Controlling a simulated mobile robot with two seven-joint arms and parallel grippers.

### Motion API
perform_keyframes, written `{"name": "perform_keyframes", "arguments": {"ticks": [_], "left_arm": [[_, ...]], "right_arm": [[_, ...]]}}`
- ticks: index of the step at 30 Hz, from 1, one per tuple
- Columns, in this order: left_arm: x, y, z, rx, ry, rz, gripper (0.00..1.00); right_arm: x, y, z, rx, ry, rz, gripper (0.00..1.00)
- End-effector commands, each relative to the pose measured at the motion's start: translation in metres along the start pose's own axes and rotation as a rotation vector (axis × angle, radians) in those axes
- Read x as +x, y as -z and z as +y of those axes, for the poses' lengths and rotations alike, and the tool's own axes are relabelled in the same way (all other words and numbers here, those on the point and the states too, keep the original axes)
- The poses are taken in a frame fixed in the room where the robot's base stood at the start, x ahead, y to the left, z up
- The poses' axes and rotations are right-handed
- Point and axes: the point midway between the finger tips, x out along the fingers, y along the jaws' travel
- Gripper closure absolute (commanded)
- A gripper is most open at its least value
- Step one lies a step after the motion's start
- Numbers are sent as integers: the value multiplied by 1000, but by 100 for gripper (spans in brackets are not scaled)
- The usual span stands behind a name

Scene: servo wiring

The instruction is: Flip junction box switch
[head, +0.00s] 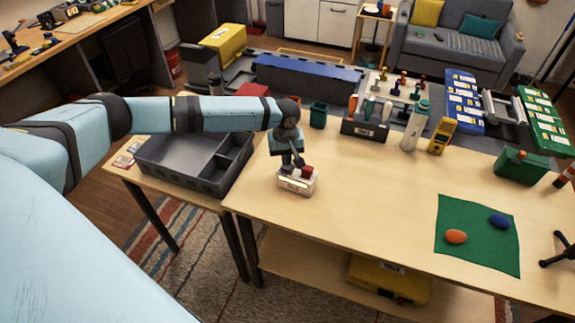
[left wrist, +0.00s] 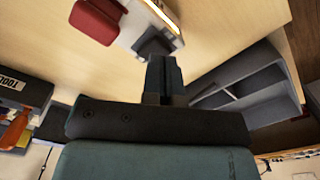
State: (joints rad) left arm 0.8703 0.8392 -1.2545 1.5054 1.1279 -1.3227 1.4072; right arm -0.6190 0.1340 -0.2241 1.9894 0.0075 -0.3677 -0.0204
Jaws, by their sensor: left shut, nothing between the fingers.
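A small white junction box (head: 297,184) with a yellow stripe stands near the left part of the wooden table. A red part (head: 308,171) sits on its top right; this red part also shows at the top of the left wrist view (left wrist: 97,20). My left gripper (head: 297,162) points down right over the box, its fingers shut with nothing between them. In the left wrist view the closed fingertips (left wrist: 165,62) are beside a dark piece (left wrist: 154,43) on the box, perhaps the switch. I cannot tell whether they touch. My right gripper is not in view.
A grey divided tray (head: 180,160) lies left of the box on a lower side table. A tool caddy (head: 368,130), a bottle (head: 416,127) and a yellow device (head: 441,136) stand behind to the right. A green mat (head: 475,250) lies right; the table middle is clear.

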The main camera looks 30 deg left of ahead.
Motion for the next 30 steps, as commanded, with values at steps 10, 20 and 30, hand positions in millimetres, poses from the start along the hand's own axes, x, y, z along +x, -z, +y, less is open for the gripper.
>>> {"name": "perform_keyframes", "arguments": {"ticks": [10,20,30], "left_arm": [[4,0,0,0,0,0,100],[9,0,0,0,0,0,100],[14,0,0,-1,0,0,100]], "right_arm": [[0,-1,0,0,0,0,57],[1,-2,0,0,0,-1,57],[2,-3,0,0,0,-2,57]]}}
